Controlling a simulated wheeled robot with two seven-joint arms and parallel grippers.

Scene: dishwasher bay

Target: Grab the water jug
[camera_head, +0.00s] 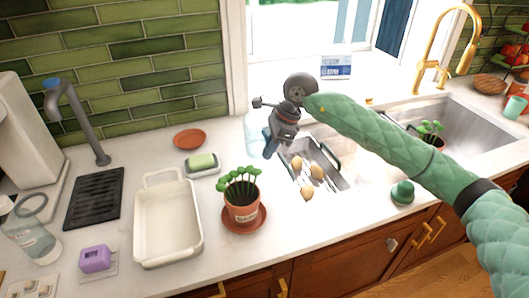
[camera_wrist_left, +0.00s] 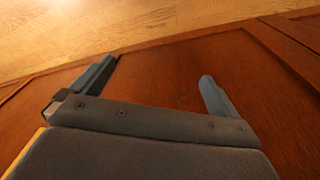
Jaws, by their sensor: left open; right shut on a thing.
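My right gripper (camera_head: 272,143) reaches in from the right over the back of the counter, near the window corner, fingers pointing down. It is shut on a clear, see-through vessel (camera_head: 253,136), which looks like the water jug; it is faint and partly hidden by the fingers. Another clear vessel with a loop handle (camera_head: 34,240) stands at the far left front of the counter. My left gripper (camera_wrist_left: 158,72) shows only in the left wrist view. It is open and empty in front of brown wooden cabinet doors.
The sink (camera_head: 480,125) is at the right.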

